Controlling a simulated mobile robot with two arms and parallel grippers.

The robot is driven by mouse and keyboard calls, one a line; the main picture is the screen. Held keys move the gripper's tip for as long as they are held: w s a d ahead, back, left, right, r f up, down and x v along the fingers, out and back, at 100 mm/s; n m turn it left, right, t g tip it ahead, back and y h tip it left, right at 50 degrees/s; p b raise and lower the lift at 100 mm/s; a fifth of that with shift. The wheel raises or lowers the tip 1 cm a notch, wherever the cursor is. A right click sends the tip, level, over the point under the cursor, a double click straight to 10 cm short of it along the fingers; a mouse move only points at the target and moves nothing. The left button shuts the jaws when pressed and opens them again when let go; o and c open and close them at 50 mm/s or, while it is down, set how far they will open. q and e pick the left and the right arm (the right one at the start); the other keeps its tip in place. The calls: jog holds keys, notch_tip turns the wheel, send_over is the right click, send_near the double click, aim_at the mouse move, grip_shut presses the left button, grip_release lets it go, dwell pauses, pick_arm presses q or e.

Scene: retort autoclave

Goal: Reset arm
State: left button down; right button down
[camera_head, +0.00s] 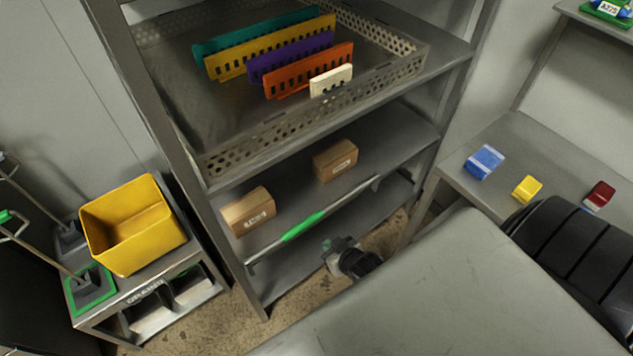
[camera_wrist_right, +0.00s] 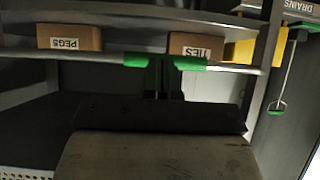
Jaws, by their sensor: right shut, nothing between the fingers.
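My right gripper (camera_head: 338,250) is below and in front of the lower shelf, at the end of my grey arm. It also shows in the right wrist view (camera_wrist_right: 162,82), where its dark fingers are shut and empty. A long grey bar with a green middle grip (camera_head: 303,227) runs across the front of the lower shelves. In the right wrist view the fingers overlap the middle of this green grip (camera_wrist_right: 190,63). In the head view the gripper is apart from the grip, to its lower right. My left gripper is in neither view.
A perforated tray (camera_head: 270,140) with coloured slotted racks is on the upper shelf. Two cardboard boxes (camera_head: 249,211) (camera_head: 336,160) sit below it. A yellow bin (camera_head: 132,224) stands on a cart at left. Blue, yellow and red items (camera_head: 484,162) lie on the right bench.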

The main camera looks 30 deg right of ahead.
jog(key=shift+s+r, duration=0.25)
jog(key=shift+s, duration=0.15)
jog(key=s+a+f+g, duration=0.1)
jog(key=s+f+g, duration=0.2)
jog(key=s+f, duration=0.4)
jog(key=s+a+f+n+g, duration=0.1)
jog(key=s+f+g, duration=0.2)
jog(key=s+f, duration=0.4)
jog(key=s+a+f+g+h, duration=0.1)
jog(key=s+f+g, duration=0.3)
jog(key=s, duration=1.3)
notch_tip(320, 180, down, 3)
jog(key=shift+a+r, duration=0.1)
jog(key=shift+a, duration=0.25)
